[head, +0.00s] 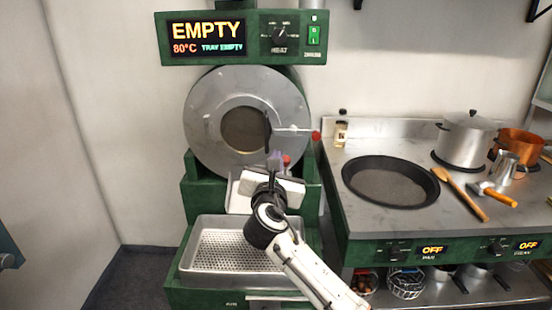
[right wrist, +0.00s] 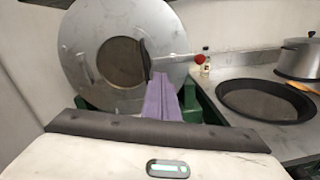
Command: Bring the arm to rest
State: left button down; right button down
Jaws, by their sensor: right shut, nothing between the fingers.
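My right arm (head: 305,268) reaches up from the bottom of the head view. Its gripper (head: 278,160) is in front of the roaster's round steel drum face (head: 205,125), just below the handle with the red knob. In the right wrist view the purple fingers (right wrist: 164,98) are together with nothing between them. They overlap the lower right of the drum face (right wrist: 85,55) in that view; whether they touch it I cannot tell. My left gripper is not in view.
The roaster display (head: 207,36) reads EMPTY, 80°C, tray empty. A perforated tray (head: 190,268) sits below the arm. On the counter to the right are a dark pan (head: 390,182), a steel pot (head: 465,140), a copper pot (head: 520,146) and a wooden spoon (head: 460,193).

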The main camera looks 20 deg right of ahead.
jog(key=s+a+f+m+g+y, duration=0.15)
jog(key=s+f+m, duration=0.3)
jog(key=f, duration=0.45)
jog(key=s+f+m+g+y, duration=0.25)
jog(key=s+f, duration=0.35)
jog(key=f, duration=0.4)
jog(key=s+a+f+m+g+y, duration=0.15)
jog(key=s+f+m, duration=0.3)
jog(key=f, duration=0.45)
jog(key=s+f+m+g+y, duration=0.1)
jog(key=s+f+m, duration=0.3)
jog(key=s, duration=0.5)
jog(key=s+f+m+y, duration=0.1)
jog(key=s+f+m, duration=0.3)
jog(key=s, duration=0.5)
jog(key=s+d+f+m+g+y, duration=0.1)
jog(key=s+f+m, duration=0.2)
jog(key=s+m, duration=0.4)
jog(key=shift+s+f+g, duration=0.35)
jog(key=shift+s+f, duration=0.05)
jog(key=shift+s, duration=0.55)
jog(key=shift+m, duration=0.25)
